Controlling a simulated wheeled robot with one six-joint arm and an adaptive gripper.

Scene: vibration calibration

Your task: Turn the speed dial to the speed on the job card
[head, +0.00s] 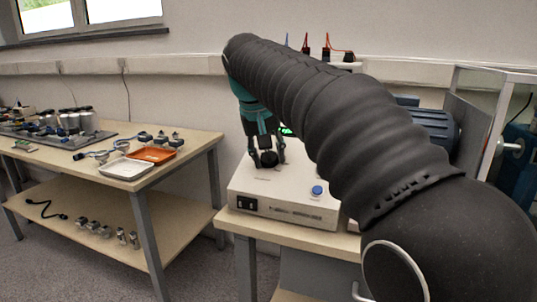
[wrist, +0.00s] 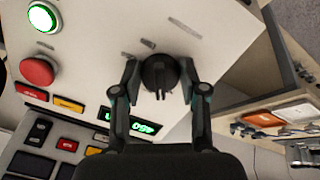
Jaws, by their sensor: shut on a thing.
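The black speed dial (wrist: 158,73) sits on the sloped top of a white control box (head: 285,205). In the wrist view my gripper (wrist: 159,80) has one finger on each side of the dial and is shut on it. In the head view my gripper (head: 267,157) reaches down onto the dial from above. A green-lit display (wrist: 132,127) shows digits, partly hidden by my gripper and too small and tilted to read surely. I cannot make out a job card in either view.
A lit green button (wrist: 43,17) and a red button (wrist: 37,72) are on the panel. A blue button (head: 317,190) and a black switch (head: 247,203) are on the box's front. The left bench (head: 190,150) holds white and orange trays. My arm hides much of the right.

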